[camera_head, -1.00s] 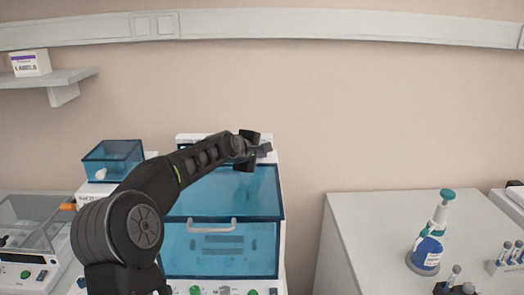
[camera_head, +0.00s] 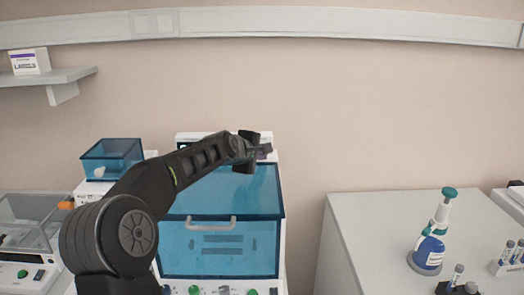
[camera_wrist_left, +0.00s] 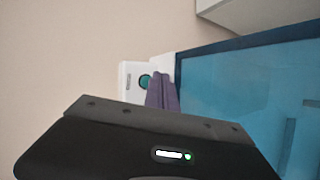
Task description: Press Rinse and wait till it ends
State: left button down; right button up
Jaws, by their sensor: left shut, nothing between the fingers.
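The machine (camera_head: 272,190) stands left of centre, with a translucent blue lid and front, a pale handle and a white raised panel (camera_head: 190,138) at its back. My left gripper (camera_head: 266,150) is at that panel's right end. In the left wrist view, its shut, empty purple fingers (camera_wrist_left: 162,93) are beside a round green button (camera_wrist_left: 144,81) on a white panel and partly cover that panel. I cannot tell whether they touch the button. No Rinse label is readable. Round green knobs (camera_head: 194,290) show low on the machine's front. My right gripper is out of view.
A smaller blue-lidded device (camera_head: 112,158) stands left of the machine, behind my left arm. Another device with a clear cover (camera_head: 30,222) is at far left.

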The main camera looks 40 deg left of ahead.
aim_at(261, 173)
pick_arm(q)
jog(key=shift+s+d+f+b, duration=0.15)
jog(key=shift+s+d+b, duration=0.15)
jog(key=shift+b, duration=0.1)
jog(key=s+d+b, duration=0.2)
jog(key=shift+s, duration=0.3)
jog(key=shift+s+d, duration=0.25)
jog(key=shift+s, duration=0.15)
